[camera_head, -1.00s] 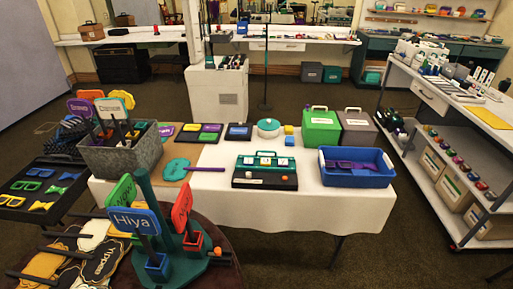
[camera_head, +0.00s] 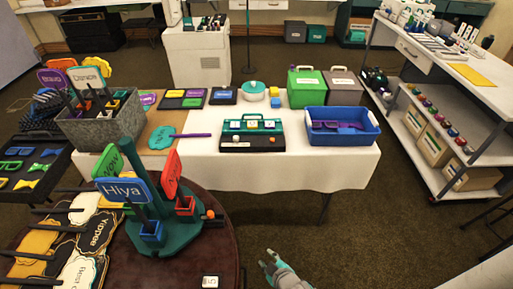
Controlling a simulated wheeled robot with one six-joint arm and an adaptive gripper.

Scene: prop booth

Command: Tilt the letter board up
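A black board with a teal frame (camera_head: 253,123) lies on the white-clothed table, near its middle. My gripper (camera_head: 268,260) shows at the bottom middle, in front of the table and well short of the board. Its fingers look apart, with nothing between them.
A blue bin (camera_head: 342,138) with purple items stands right of the board, and a purple rod (camera_head: 191,135) lies left of it. A round dark table (camera_head: 205,262) with a green sign stand (camera_head: 170,235) fills the lower left. Bare carpet lies at front right.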

